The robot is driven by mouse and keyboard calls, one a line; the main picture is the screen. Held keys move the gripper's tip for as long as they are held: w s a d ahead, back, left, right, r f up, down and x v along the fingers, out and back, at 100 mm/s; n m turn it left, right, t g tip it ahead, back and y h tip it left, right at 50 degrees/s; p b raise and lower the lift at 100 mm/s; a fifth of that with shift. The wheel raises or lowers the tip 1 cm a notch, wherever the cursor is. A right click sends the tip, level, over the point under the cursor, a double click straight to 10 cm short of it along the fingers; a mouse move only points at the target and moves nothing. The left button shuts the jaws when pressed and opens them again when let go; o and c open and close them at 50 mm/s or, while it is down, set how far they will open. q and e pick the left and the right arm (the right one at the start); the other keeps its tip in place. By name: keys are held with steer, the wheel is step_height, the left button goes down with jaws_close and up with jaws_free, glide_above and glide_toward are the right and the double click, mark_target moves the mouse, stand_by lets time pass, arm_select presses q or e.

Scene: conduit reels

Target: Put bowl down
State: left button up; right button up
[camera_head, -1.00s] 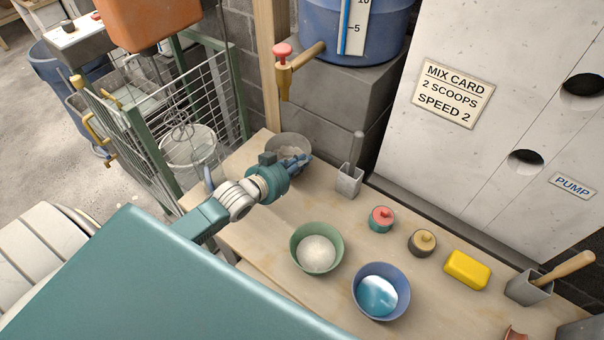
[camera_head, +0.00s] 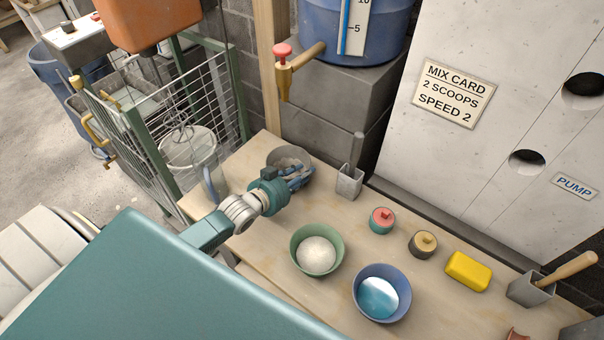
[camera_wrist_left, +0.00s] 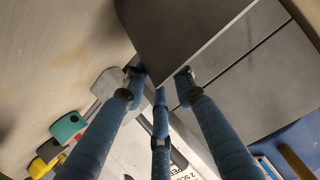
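A grey bowl (camera_head: 290,155) with pale grey contents is at the back left of the wooden table (camera_head: 240,240) in the head view. My left gripper (camera_head: 300,178) is at its near right side, its blue fingers shut on the bowl. In the left wrist view, the fingers (camera_wrist_left: 160,82) meet at a dark grey surface that seems to be the bowl (camera_wrist_left: 180,30). The fingers hide part of the bowl. I cannot tell whether its base touches the table. My right gripper is not in view.
A green bowl (camera_head: 317,252) of pale powder and a blue bowl (camera_head: 381,293) of liquid stand in front. A grey holder (camera_head: 349,182), red-topped knob (camera_head: 382,219), tan-topped knob (camera_head: 423,243) and yellow block (camera_head: 468,271) lie rightward. A wire cage (camera_head: 205,95) stands left.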

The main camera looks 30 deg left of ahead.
arm_select(q)
steer(key=p+v, duration=0.1)
steer(key=v, duration=1.1)
